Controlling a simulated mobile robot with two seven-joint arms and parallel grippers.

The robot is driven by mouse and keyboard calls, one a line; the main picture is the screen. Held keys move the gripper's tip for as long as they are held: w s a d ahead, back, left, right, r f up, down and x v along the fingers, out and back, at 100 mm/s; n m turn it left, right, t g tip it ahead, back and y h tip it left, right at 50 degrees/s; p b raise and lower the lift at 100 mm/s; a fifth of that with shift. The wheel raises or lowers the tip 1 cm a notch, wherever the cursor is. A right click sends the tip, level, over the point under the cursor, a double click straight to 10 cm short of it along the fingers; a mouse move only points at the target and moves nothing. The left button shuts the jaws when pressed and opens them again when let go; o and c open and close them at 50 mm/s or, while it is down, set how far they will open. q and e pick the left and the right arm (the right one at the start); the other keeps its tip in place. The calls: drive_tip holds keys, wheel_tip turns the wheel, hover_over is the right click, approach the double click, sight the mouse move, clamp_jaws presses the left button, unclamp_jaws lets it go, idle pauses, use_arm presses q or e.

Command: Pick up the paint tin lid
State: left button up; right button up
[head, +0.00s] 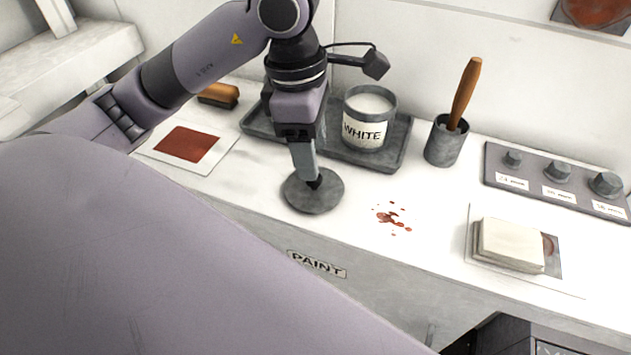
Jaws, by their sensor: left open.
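The paint tin lid (328,199) is a flat grey disc lying on the white counter, near its front edge. My left gripper (314,183) points down over the middle of the lid, with its fingertips at or just above the surface; I cannot tell whether they touch it. It is open, though the fingers overlap from this angle. The open paint tin (364,132), labelled WHITE and filled with white paint, stands on a grey tray (388,155) behind the lid. My right gripper is not in view.
Red-brown paint spots (392,218) lie right of the lid. A grey pot (443,143) holds a wooden-handled tool. A row of knob-like weights (557,172) and a stack of pale cloths (510,243) are at the right. A red swatch card (187,144) and a brush (218,95) are at the left.

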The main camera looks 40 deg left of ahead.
sight(314, 184)
use_arm(q)
drive_tip(key=shift+w+d+f, duration=0.1)
drive_tip(key=shift+f, duration=2.4)
clamp_jaws()
